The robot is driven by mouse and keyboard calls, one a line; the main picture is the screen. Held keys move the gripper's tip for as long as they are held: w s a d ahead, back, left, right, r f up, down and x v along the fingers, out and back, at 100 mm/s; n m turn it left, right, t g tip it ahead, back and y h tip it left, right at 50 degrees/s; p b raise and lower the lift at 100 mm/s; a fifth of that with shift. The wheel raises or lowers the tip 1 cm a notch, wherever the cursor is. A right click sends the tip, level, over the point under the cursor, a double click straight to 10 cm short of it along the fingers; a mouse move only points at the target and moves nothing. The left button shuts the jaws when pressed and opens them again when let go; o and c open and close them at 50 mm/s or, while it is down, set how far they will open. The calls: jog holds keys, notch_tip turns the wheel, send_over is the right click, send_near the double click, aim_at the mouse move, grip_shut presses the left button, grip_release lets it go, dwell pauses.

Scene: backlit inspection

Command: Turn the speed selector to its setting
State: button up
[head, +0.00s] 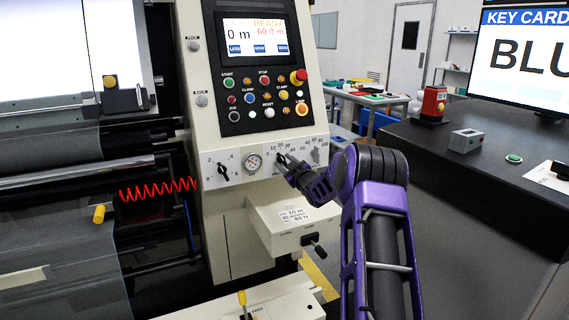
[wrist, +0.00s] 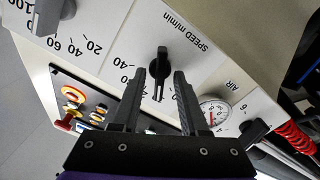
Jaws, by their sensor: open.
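The speed selector is a black knob on the white panel, under the label SPEED m/min; it shows in the wrist view (wrist: 161,62). Its long grip lies roughly up and down in that view, and a white mark shows near its lower end. My gripper (wrist: 159,74) is open, with one finger on each side of the knob. Whether either finger touches it I cannot tell. In the head view my gripper (head: 285,164) is at the panel and largely covers the selector. Part of the printed scale is hidden by the fingers.
A grey knob (head: 316,155) is close on the right. A round gauge (head: 253,161) and the black AIR knob (head: 223,169) are to the left. Above is a button panel (head: 264,100) with a lit screen (head: 254,35). A white box (head: 290,218) juts out below.

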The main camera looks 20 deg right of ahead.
jog(key=shift+w, duration=0.15)
grip_shut()
jog(key=shift+m, duration=0.3)
dwell(0.3)
jog(key=m, duration=0.5)
jog(key=shift+d+m+p, duration=0.15)
jog(key=shift+m+p, duration=0.15)
jog(key=shift+p, duration=0.05)
jog(key=m+p, duration=0.1)
jog(key=m, duration=0.4)
jog(key=shift+f, duration=0.1)
jog(key=shift+m, duration=0.4)
